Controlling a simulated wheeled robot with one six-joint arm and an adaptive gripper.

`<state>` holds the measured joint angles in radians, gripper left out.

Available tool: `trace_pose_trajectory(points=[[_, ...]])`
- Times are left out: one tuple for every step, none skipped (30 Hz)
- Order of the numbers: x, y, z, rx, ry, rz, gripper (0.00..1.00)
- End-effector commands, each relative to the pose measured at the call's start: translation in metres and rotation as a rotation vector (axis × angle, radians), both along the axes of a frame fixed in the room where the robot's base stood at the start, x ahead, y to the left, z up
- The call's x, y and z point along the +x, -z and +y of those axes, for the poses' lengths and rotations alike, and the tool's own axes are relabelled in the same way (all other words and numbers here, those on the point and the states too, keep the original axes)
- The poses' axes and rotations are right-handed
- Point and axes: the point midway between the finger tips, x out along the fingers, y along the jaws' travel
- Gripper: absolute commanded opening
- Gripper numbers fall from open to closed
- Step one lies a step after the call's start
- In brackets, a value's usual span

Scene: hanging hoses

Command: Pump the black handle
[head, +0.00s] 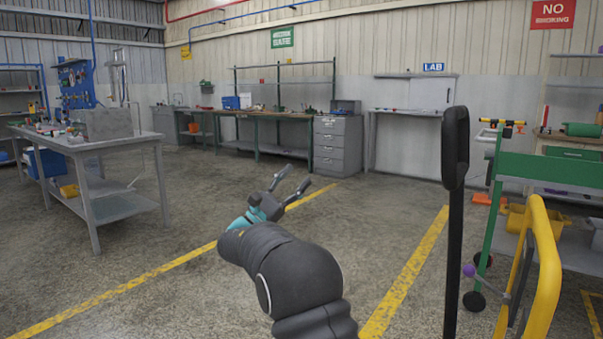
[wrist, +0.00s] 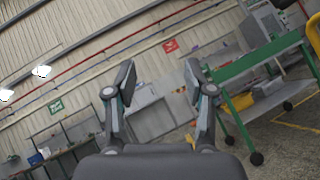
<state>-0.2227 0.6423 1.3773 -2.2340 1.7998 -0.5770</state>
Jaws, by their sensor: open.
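A black handle (head: 455,147), thick and rounded at its top, stands upright on a thin black shaft (head: 452,265) in the right half of the head view. The shaft runs down out of the picture, so its base is hidden. My gripper (head: 292,179) is left of the handle, lower in the picture and well apart from it. Its fingers are spread with nothing between them. The wrist view also shows my gripper (wrist: 160,75) open and empty. I cannot make out the black handle in the wrist view.
A yellow curved bar (head: 546,265) stands right of the black handle, close to a green-framed cart (head: 553,170). The cart also shows in the wrist view (wrist: 262,57). A grey workbench (head: 90,145) stands at left. The floor between is clear.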

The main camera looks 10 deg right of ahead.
Motion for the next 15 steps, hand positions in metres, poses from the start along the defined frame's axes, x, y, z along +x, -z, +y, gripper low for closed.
trace_pose_trajectory(points=[[0.0,0.001,0.001,0.0,0.0,0.0,0.54],[0.0,0.001,0.001,0.0,0.0,0.0,0.54],[0.0,0.001,0.001,0.0,0.0,0.0,0.54],[0.0,0.001,0.001,0.0,0.0,0.0,0.54],[0.0,0.001,0.001,0.0,0.0,0.0,0.54],[0.0,0.001,0.001,0.0,0.0,0.0,0.54],[0.0,0.001,0.001,0.0,0.0,0.0,0.54],[0.0,0.001,0.001,0.001,-0.001,0.0,0.54],[0.0,0.001,0.001,0.002,-0.003,-0.002,0.54],[0.0,0.001,0.001,0.003,-0.007,-0.008,0.54],[0.001,0.001,0.001,0.006,-0.018,-0.012,0.54],[0.005,0.003,0.0,0.019,-0.043,-0.012,0.54],[0.008,0.008,-0.003,0.047,-0.058,-0.01,0.54],[0.011,0.014,-0.006,0.077,-0.068,-0.003,0.54],[0.014,0.027,-0.012,0.126,-0.079,0.014,0.54]])
